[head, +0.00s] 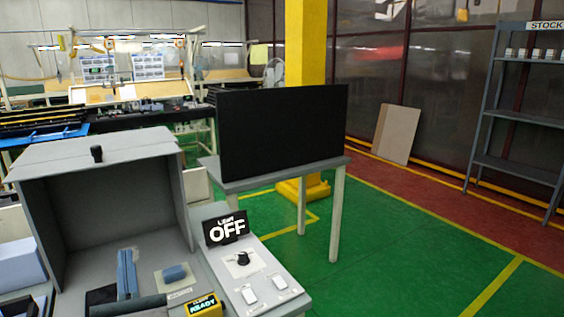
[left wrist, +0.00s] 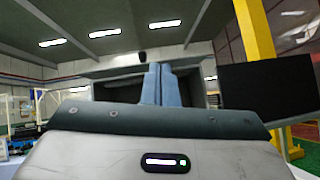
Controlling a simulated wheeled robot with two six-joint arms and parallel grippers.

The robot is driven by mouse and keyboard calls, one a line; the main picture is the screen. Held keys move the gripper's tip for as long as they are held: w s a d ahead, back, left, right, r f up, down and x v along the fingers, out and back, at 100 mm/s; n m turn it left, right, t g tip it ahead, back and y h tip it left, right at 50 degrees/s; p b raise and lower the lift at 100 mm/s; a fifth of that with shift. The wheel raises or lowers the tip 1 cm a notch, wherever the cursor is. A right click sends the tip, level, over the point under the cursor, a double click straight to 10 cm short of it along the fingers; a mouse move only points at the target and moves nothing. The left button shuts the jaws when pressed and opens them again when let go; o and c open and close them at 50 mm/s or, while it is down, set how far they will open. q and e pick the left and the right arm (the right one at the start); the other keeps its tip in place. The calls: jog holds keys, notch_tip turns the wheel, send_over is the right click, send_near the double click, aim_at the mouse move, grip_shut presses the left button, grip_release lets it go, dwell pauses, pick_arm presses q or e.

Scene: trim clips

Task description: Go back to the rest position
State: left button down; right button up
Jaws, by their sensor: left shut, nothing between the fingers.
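My left gripper (head: 127,258) shows low at the left of the head view, in front of the open grey box. Its two blue fingers are closed together and hold nothing. In the left wrist view the same fingers (left wrist: 157,82) stand upright and side by side, with the box behind them. My right gripper is in neither view.
The grey box (head: 95,156) has a blue block (head: 174,273) on a pale pad inside. Beside it is a panel with a knob (head: 243,258), switches and an OFF sign (head: 226,229). A table with a black screen (head: 283,130) stands behind. Green floor (head: 400,240) at right is clear.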

pick_arm(q)
jog(key=d+f+m+g+h, duration=0.2)
jog(key=d+f+m+h, duration=0.25)
jog(key=m+h, duration=0.45)
jog(key=d+f+m+g+h, duration=0.1)
jog(key=d+f+m+h, duration=0.35)
jog(key=m, duration=0.75)
jog(key=s+f+m+g+h, duration=0.1)
jog(key=s+f+m+g, duration=0.3)
jog(key=f, duration=0.4)
jog(key=s+f+m+g+h, duration=0.1)
jog(key=s+f+m+g, duration=0.1)
jog(key=f+m+g, duration=0.35)
jog(key=s+a+f+m+g+y, duration=0.3)
jog(key=s+a+f+m+g, duration=0.15)
jog(key=s+f, duration=0.3)
jog(key=s+a+f+m+g+y, duration=0.35)
jog(key=s+a+f, duration=0.3)
jog(key=s, duration=0.25)
notch_tip(320, 180, down, 32)
jog(key=a+g, duration=0.2)
jog(key=s+a+f+n, duration=0.1)
jog(key=s+f, duration=1.7)
jog(key=shift+a, duration=0.15)
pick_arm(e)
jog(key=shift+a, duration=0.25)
pick_arm(q)
jog(key=shift+g, duration=0.25)
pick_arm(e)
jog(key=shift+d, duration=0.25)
